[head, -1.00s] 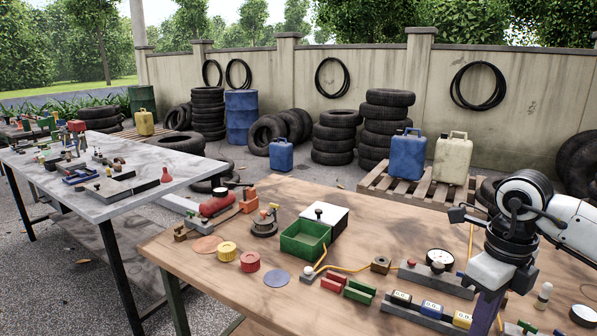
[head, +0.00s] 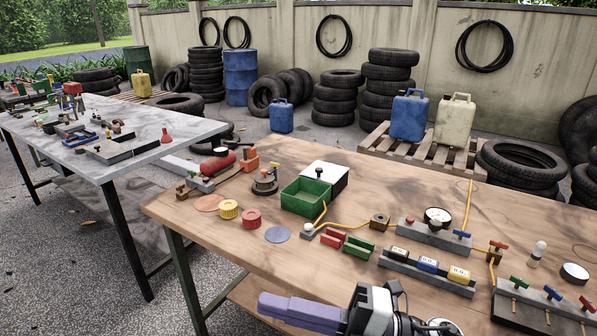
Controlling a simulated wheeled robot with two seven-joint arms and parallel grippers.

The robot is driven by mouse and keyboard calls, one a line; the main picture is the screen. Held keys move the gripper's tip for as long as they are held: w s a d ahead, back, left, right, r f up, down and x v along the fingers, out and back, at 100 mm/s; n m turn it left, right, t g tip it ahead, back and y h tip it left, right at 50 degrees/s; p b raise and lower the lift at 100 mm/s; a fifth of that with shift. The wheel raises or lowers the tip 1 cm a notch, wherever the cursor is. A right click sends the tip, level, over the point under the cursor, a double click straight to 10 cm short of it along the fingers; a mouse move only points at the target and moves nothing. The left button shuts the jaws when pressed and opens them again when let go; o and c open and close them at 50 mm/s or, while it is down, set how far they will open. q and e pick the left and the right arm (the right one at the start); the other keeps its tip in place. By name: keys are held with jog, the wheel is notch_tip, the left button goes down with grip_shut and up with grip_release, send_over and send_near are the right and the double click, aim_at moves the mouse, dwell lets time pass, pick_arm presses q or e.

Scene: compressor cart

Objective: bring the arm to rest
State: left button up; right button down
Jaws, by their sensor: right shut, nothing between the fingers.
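My right gripper (head: 268,304) is at the bottom middle of the head view, its purple fingers pointing left. The fingers are together and hold nothing. It is in front of the wooden workbench (head: 330,170), overlapping the bench's near edge and lower shelf in the picture. My arm behind it runs off the bottom edge. My left gripper is not in view.
On the bench are a green box (head: 305,197), a grey block with several labelled pieces (head: 428,266), a gauge (head: 437,216) and a rack with coloured valve handles (head: 545,315). A second table (head: 190,134) stands at left.

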jog(key=w+d+f+m+t+h, duration=0.2)
jog(key=d+f+m+t+h, duration=0.45)
jog(key=m, duration=0.45)
jog(key=w+d+f+m+t+h, duration=0.1)
jog(key=d+f+m+t+h, duration=0.45)
jog(key=f+m, duration=0.4)
jog(key=s+d+f+m+g+h, duration=0.2)
jog(key=s+f+m, duration=0.3)
jog(key=s+f, duration=0.3)
jog(key=s+d+f+m+g+h, duration=0.3)
jog(key=s+d+f+m+g, duration=0.1)
jog(key=s+f, duration=0.5)
jog(key=shift+d+f+m+g, duration=0.4)
jog(key=shift+d+f+m, duration=0.15)
jog(key=shift+f+m, duration=0.1)
